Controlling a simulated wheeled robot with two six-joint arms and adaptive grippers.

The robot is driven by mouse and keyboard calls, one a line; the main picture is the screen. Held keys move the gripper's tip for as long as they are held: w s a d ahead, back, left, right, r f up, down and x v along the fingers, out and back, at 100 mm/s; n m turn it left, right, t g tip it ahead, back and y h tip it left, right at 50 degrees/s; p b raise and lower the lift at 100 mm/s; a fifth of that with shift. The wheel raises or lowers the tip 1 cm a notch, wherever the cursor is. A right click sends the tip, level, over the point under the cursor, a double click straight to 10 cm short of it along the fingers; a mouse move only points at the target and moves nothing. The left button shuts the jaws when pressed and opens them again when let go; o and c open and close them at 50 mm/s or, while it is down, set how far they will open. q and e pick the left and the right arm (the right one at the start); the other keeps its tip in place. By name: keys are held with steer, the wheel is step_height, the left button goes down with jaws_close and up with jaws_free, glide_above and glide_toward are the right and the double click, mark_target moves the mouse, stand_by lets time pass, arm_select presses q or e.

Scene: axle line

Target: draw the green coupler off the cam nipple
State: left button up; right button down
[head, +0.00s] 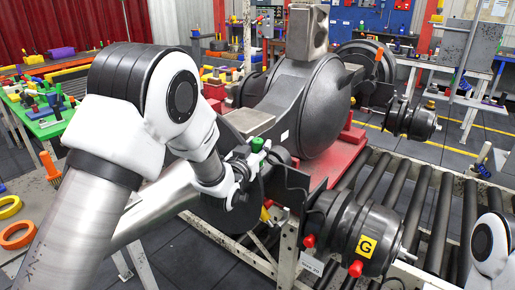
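The small green coupler (257,145) shows near the middle of the head view, beside the axle's brake end. My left gripper (247,163) reaches in from the left, with its dark fingers right at the coupler. The green top stands above the fingers. I cannot tell whether the fingers are closed on it or only around it. The cam nipple is hidden behind the gripper and the coupler. Of my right arm only a white link shows at the lower right edge; its gripper is out of view.
The big dark axle housing (305,105) rests on a red support (335,155). A brake chamber (345,232) with a yellow G label and red caps sits at the front right. Conveyor rollers (433,220) lie to the right. A green table (48,122) with parts stands left.

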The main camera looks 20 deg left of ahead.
mark_target(258, 139)
arm_select(q)
jaws_close()
steer(key=shift+r, duration=0.5)
step_height(258, 139, up, 2)
steer(key=shift+r+b, duration=0.1)
steer(key=shift+b, duration=0.65)
steer(key=s+d+r+b, duration=0.1)
steer(key=s+b, duration=0.1)
steer(key=s, duration=0.6)
steer(key=s+d+b, duration=0.2)
steer(key=s, duration=0.5)
steer(key=shift+s+r, duration=0.35)
steer(key=shift+r, duration=0.05)
steer(key=shift+r, duration=0.1)
